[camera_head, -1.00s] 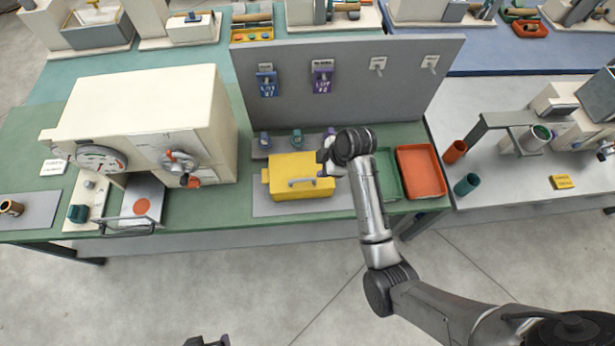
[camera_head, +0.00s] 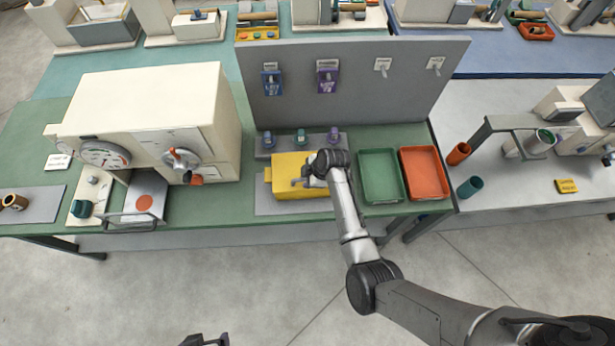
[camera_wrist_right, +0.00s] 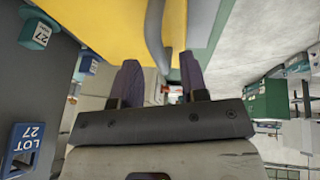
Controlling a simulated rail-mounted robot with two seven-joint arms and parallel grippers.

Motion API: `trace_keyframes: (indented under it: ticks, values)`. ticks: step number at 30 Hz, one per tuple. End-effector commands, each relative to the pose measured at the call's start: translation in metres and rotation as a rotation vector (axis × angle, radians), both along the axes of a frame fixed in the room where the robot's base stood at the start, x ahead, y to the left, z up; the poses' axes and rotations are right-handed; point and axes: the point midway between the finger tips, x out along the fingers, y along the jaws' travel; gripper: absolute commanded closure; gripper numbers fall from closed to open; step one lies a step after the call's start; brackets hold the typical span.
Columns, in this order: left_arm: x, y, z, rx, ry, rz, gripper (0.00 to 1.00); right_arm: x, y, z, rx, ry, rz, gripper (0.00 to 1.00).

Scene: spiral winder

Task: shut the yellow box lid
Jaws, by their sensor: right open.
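The yellow box (camera_head: 284,172) sits on a grey mat on the green bench in the head view, with a grey handle (camera_head: 298,182) on its near side. I cannot tell from this angle how far its lid is open. My right gripper (camera_head: 312,180) is at the box's right part and hides some of it. In the right wrist view its two dark fingers (camera_wrist_right: 160,78) are apart. The grey handle (camera_wrist_right: 155,38) runs along the yellow surface (camera_wrist_right: 115,25) just ahead of the gap between them. My left gripper (camera_head: 207,341) barely shows at the bottom edge, away from the bench.
Green (camera_head: 380,176) and orange (camera_head: 423,173) trays stand right of the box. A cream machine (camera_head: 160,120) stands left. A grey upright panel (camera_head: 350,85) and a row of knobbed pieces (camera_head: 301,138) are behind. The floor in front is clear.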

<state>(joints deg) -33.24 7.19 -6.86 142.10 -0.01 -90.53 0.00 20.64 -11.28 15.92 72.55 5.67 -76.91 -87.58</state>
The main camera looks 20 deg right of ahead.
Motion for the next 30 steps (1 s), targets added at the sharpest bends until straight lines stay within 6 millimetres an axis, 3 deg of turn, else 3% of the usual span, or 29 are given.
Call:
trace_keyframes:
  ticks: [15,24,30]
  values:
    - [0.0,-0.001,-0.0007,-0.003,0.0,0.002,0.17,0.0027,0.0035,-0.0087,0.0,0.0,0.001,0.6]
    - [0.0001,-0.0034,-0.0006,-0.012,0.001,0.008,0.17,0.0026,0.0034,-0.0086,0.0,0.0,0.001,0.88]
    - [0.0,-0.0034,0.0001,-0.011,0.001,0.007,0.17,0.0027,0.0027,-0.0079,0.001,0.002,0.0,0.88]
